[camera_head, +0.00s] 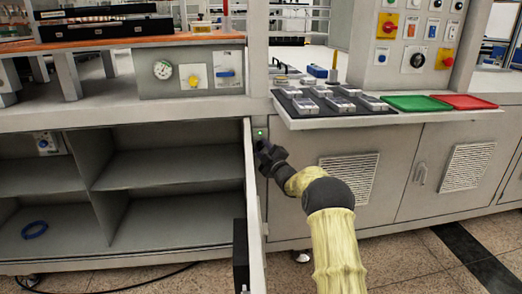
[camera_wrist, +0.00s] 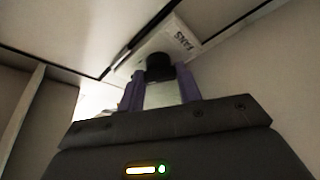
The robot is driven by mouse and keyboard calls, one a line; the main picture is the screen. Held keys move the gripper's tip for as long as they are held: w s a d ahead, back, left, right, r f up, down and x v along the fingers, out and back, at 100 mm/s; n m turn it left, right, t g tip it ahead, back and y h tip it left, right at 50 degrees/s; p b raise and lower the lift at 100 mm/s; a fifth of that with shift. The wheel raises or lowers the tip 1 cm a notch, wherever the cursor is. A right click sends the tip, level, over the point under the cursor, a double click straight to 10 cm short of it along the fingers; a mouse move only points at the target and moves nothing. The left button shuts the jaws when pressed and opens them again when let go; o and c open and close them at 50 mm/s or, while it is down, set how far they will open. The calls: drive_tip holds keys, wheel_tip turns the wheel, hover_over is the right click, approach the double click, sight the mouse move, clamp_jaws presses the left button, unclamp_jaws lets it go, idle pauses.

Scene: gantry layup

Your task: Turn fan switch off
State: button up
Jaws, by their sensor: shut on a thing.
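The fan switch shows in the wrist view as a black knob (camera_wrist: 159,66) on a pale plate marked "FANS" (camera_wrist: 182,42). My gripper (camera_wrist: 160,90) has its purple fingers on either side of the knob and is shut on it. In the head view my gripper (camera_head: 264,150) reaches the narrow cabinet post beside the open door, just below a small green light (camera_head: 260,133). My gripper hides the switch there. The knob's pointer cannot be made out, so its setting is unclear.
The open cabinet door (camera_head: 250,190) stands close to the left of my gripper. The cabinet (camera_head: 160,164) behind it holds a blue ring (camera_head: 34,230). A tray shelf (camera_head: 390,121) juts out above my arm. A vented closed door (camera_head: 348,178) lies to the right.

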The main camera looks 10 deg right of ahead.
drive_tip(key=n+g, duration=0.2)
drive_tip(key=n, duration=0.2)
drive_tip(key=shift+r+n+p, duration=0.1)
drive_tip(key=shift+n+p, duration=0.25)
drive_tip(key=shift+n, duration=0.05)
drive_tip(key=n+g, duration=0.1)
drive_tip(key=n, duration=0.2)
drive_tip(key=shift+a+r+n+p, duration=0.1)
drive_tip(key=shift+n+p, duration=0.2)
drive_tip(key=shift+p, duration=0.1)
drive_tip(key=n+g+h, duration=0.1)
drive_tip(key=n, duration=0.2)
drive_tip(key=shift+r+h+p, duration=0.1)
drive_tip(key=shift+h+p, duration=0.2)
drive_tip(key=shift+p, duration=0.1)
drive_tip(key=shift+a+n+g, duration=0.1)
drive_tip(key=shift+n+g, duration=0.3)
drive_tip(key=shift+n, duration=0.3)
drive_tip(key=shift+d+n+h, duration=0.2)
drive_tip(key=shift+n+h, duration=0.3)
drive_tip(key=shift+f, duration=0.2)
drive_tip(key=shift+s, duration=0.1)
drive_tip(key=o, duration=0.7)
drive_tip(key=shift+a+r, duration=0.1)
